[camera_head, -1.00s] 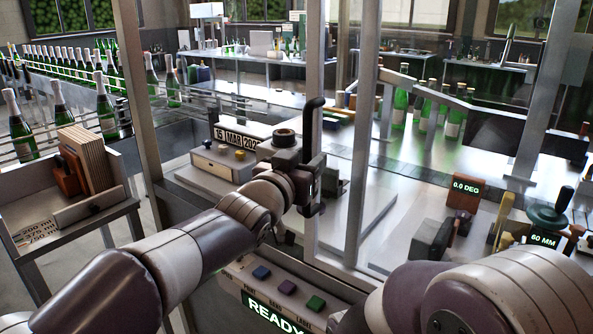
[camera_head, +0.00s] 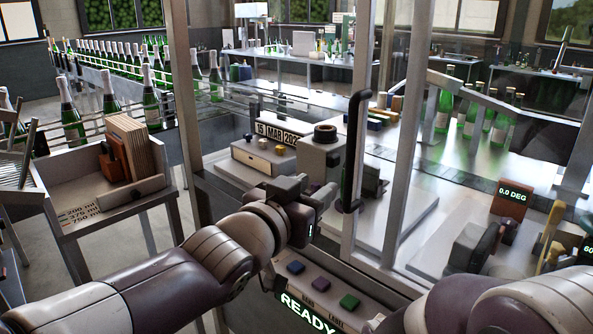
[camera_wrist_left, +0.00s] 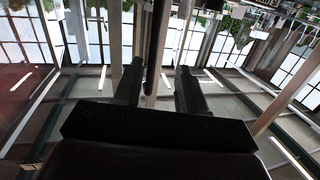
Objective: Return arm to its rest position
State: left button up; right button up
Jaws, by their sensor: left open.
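My left gripper (camera_head: 318,200) is open and empty in the head view, just left of the tall black lever handle (camera_head: 356,140). In the left wrist view its two dark fingers (camera_wrist_left: 160,76) stand apart, and a dark upright bar (camera_wrist_left: 155,45) shows beyond and between them. The gripper looks apart from the handle, though the exact gap is hard to judge. My left arm reaches in from the lower left. Part of my right arm fills the lower right corner, and its gripper is not visible.
A date-stamp machine (camera_head: 265,155) stands behind the gripper. A button panel (camera_head: 318,290) reading READY lies below it. Metal frame posts (camera_head: 408,130) rise to the right. A wooden-plate bin (camera_head: 85,215) is at the left. Green bottles (camera_head: 465,115) stand on the table behind.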

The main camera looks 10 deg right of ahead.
pick_arm(q)
jog(key=s+a+f+n+g+y+p, duration=0.1)
jog(key=a+f+g+y+p, duration=0.2)
jog(key=a+f, duration=0.45)
jog(key=s+a+f+n+g+y+p, duration=0.15)
jog(key=a+f+y, duration=0.35)
jog(key=f, duration=0.5)
jog(key=s+a+f+n+g+y+p, duration=0.1)
jog(key=s+a+f+n+g+p, duration=0.2)
jog(key=s+a, duration=0.3)
jog(key=s+a+f+n+g+y+p, duration=0.2)
jog(key=s+a, duration=0.4)
jog(key=a, duration=0.5)
jog(key=shift+s+f+n+g+p, duration=0.15)
jog(key=shift+f+n+g+p, duration=0.4)
jog(key=shift+g, duration=0.5)
